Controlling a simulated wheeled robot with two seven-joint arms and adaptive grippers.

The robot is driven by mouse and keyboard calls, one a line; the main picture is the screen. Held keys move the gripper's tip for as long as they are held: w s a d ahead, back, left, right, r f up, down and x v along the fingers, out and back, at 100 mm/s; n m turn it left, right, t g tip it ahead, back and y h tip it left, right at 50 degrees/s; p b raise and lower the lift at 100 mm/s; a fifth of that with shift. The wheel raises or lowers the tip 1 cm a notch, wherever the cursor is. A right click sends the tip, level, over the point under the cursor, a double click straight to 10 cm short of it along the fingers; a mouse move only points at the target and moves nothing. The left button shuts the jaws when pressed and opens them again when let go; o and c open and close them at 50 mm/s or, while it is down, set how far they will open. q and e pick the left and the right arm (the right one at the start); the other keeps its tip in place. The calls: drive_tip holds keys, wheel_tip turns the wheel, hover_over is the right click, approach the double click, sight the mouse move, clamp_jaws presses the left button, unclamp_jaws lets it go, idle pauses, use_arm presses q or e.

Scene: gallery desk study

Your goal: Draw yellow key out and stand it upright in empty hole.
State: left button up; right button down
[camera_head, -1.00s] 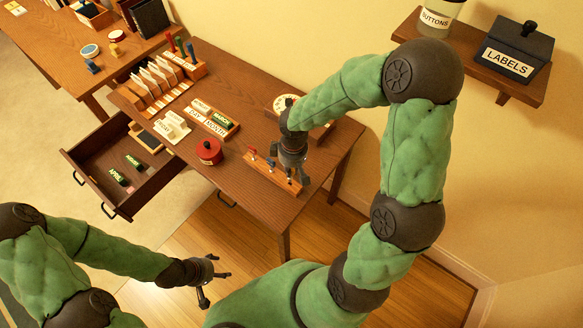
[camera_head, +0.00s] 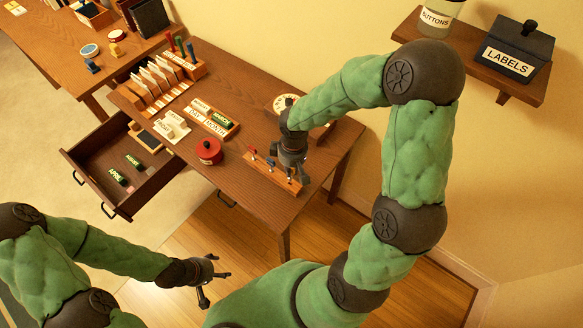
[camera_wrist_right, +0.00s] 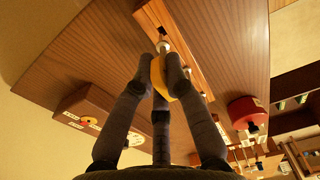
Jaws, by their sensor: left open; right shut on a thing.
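The yellow key (camera_wrist_right: 158,74) is between the fingers of my right gripper (camera_wrist_right: 163,72), which is shut on it. Its pale metal shank (camera_wrist_right: 164,45) points at the wooden key block; whether its tip is in a hole is unclear. In the head view my right gripper (camera_head: 290,172) is at the right end of the key block (camera_head: 262,177), and the yellow key is hidden there. A red-topped key (camera_head: 252,152) and a blue-topped key (camera_head: 270,162) stand in the block. My left gripper (camera_head: 208,279) is open and empty, away from the desk.
A red round pot (camera_head: 209,151) stands left of the block. A round dial (camera_head: 284,103) is behind my right gripper. Label trays (camera_head: 215,120) and a card rack (camera_head: 160,85) are farther left. The desk drawer (camera_head: 130,165) is open.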

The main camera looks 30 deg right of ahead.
drive_tip(key=shift+f+b, duration=1.55)
drive_tip(key=shift+f, duration=0.2)
idle(0.8)
drive_tip(key=c, duration=0.7)
unclamp_jaws()
drive_tip(key=shift+r, duration=0.2)
drive_tip(key=shift+r+p, duration=3.35)
drive_tip(key=shift+r, duration=0.55)
